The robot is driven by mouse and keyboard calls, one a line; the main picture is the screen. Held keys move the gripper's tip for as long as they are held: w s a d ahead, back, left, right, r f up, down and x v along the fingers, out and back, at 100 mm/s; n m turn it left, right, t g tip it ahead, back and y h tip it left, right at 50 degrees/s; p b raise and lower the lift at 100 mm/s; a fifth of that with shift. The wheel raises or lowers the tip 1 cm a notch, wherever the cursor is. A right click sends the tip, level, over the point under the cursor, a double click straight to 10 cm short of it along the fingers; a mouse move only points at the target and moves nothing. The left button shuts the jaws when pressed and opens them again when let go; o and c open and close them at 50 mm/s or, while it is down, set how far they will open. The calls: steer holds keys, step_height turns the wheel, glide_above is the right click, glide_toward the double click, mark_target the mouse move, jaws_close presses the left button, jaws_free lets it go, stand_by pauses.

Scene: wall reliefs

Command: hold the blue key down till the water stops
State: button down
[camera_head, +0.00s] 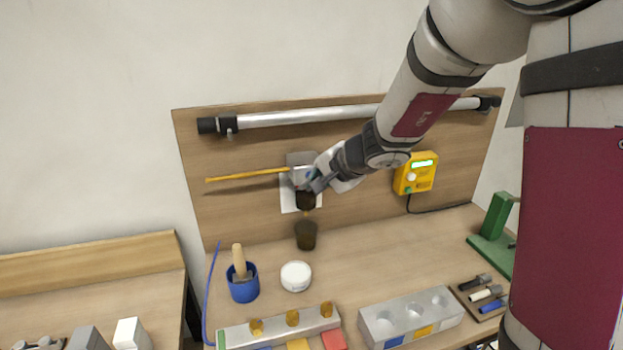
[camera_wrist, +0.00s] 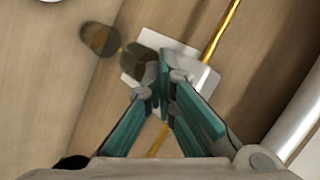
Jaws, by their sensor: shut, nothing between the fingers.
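My gripper (camera_head: 310,186) is shut and empty, its fingertips at the front of a grey block (camera_head: 299,159) on the wooden wall panel. In the wrist view, the closed green fingers (camera_wrist: 168,82) lie over the block (camera_wrist: 206,78) and its white plate (camera_wrist: 172,43). I cannot make out the blue key; the fingers may hide it. A dark cylinder (camera_head: 305,201) hangs below the block, beside the fingertips. A dark cup (camera_head: 306,236) stands beneath it and also shows in the wrist view (camera_wrist: 99,40). A small amber streak shows between cylinder and cup; I cannot tell whether it is flowing.
A yellow rod (camera_head: 245,175) runs left from the block. A metal bar (camera_head: 300,117) crosses the panel above. A yellow box (camera_head: 416,174) with a green display is at right. A blue pot (camera_head: 243,288), white round container (camera_head: 296,276) and grey holed block (camera_head: 411,317) stand on the bench.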

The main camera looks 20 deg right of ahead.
steer(key=shift+s+b, duration=0.3)
steer(key=shift+s, duration=0.45)
steer(key=shift+s+b, duration=0.5)
steer(key=shift+s, duration=2)
steer(key=s+a+r+n+g+y, duration=0.1)
steer(key=s+a+r+n, duration=0.2)
steer(key=s, duration=0.3)
steer(key=s+a+r+n+g+y, duration=0.1)
steer(key=s+a+r+n, duration=0.2)
steer(key=s+a+n, duration=0.15)
steer(key=s+d+n+g+h, duration=0.1)
steer(key=s+d+n+h, duration=0.2)
steer(key=s, duration=1.1)
steer(key=d+h, duration=0.2)
steer(key=d, duration=0.3)
steer(key=shift+s+d+g+h, duration=0.2)
steer(key=shift+g+h, duration=0.2)
